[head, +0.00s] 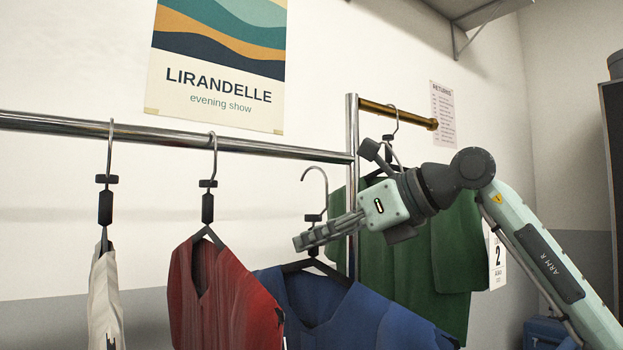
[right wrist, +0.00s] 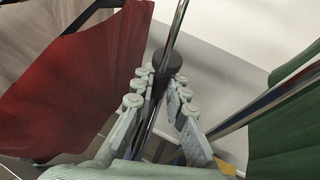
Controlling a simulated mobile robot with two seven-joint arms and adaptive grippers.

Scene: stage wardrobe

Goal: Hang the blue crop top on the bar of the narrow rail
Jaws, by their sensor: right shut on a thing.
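The blue crop top (head: 345,315) hangs on a dark hanger, low in the middle of the head view. My right gripper (head: 303,241) is shut on the neck of this hanger, below its hook (head: 316,172). The hook is free and its top shows just below the chrome bar (head: 250,146). In the right wrist view the gripper's fingers (right wrist: 164,92) stand on both sides of the dark hanger neck, below a round black collar (right wrist: 168,62). A short brass bar (head: 392,113) is fixed beyond the post (head: 352,190). My left gripper is not in view.
A red top (head: 215,290) and a pale garment (head: 103,295) hang from the chrome bar to the left. A green top (head: 450,235) hangs from the brass bar, behind my right arm. The chrome bar is bare between the red top's hook and the post.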

